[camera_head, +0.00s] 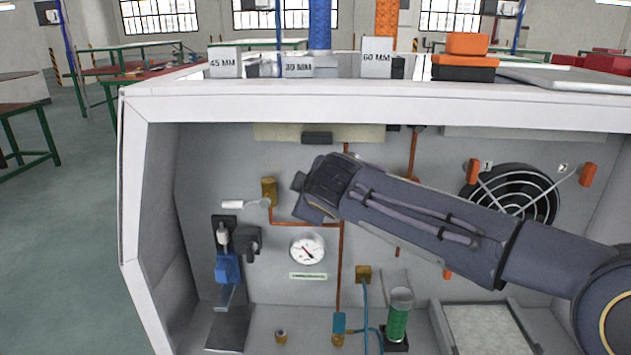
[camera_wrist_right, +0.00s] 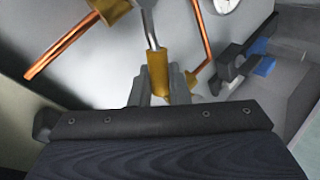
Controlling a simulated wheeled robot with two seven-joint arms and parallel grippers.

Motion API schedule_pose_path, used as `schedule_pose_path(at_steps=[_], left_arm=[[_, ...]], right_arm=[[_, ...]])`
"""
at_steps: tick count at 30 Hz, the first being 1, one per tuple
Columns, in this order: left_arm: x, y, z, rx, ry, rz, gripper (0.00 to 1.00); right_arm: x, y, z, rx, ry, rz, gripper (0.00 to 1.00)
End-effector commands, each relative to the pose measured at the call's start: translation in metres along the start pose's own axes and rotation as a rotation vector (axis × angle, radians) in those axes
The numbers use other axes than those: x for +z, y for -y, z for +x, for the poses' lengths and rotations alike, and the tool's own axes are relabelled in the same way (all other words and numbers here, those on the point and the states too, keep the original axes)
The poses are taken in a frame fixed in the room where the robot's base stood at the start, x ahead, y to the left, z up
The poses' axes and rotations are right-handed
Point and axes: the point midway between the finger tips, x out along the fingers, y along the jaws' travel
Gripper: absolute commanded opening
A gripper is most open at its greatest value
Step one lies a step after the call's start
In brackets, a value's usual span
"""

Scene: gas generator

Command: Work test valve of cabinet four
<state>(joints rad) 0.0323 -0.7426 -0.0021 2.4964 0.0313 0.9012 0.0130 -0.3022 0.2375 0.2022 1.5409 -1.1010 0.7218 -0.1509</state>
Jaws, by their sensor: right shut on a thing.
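My right gripper (camera_wrist_right: 160,88) is shut on the yellow-brown grip (camera_wrist_right: 158,72) of a metal lever (camera_wrist_right: 150,28) in the right wrist view, with one finger on each side. A brass valve body (camera_wrist_right: 108,8) on a copper pipe stands near the lever's far end. In the head view my right arm reaches in from the right, with the gripper (camera_head: 304,203) at the cabinet's back panel; the held grip and its valve are hidden behind it. A brass valve (camera_head: 269,190) with a white handle (camera_head: 236,204) lies just left of it. My left gripper is out of view.
A pressure gauge (camera_head: 307,250) sits below my gripper. A blue device (camera_head: 227,268) stands at left, a green cylinder (camera_head: 398,320) at lower right. A fan (camera_head: 525,198) with two orange-handled levers is at right. The cabinet's top edge (camera_head: 390,97) runs above my arm.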

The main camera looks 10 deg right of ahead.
Motion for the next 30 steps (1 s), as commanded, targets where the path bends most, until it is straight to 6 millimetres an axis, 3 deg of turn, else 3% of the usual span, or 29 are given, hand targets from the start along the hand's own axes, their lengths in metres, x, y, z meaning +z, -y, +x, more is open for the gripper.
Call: schedule_pose_path(at_steps=[15,30], left_arm=[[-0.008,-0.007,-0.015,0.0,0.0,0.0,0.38],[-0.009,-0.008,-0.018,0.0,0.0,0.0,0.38]], right_arm=[[0.005,0.023,0.015,-0.001,0.207,-0.309,0.0],[0.009,0.028,0.019,-0.001,0.256,-0.38,0.0]])
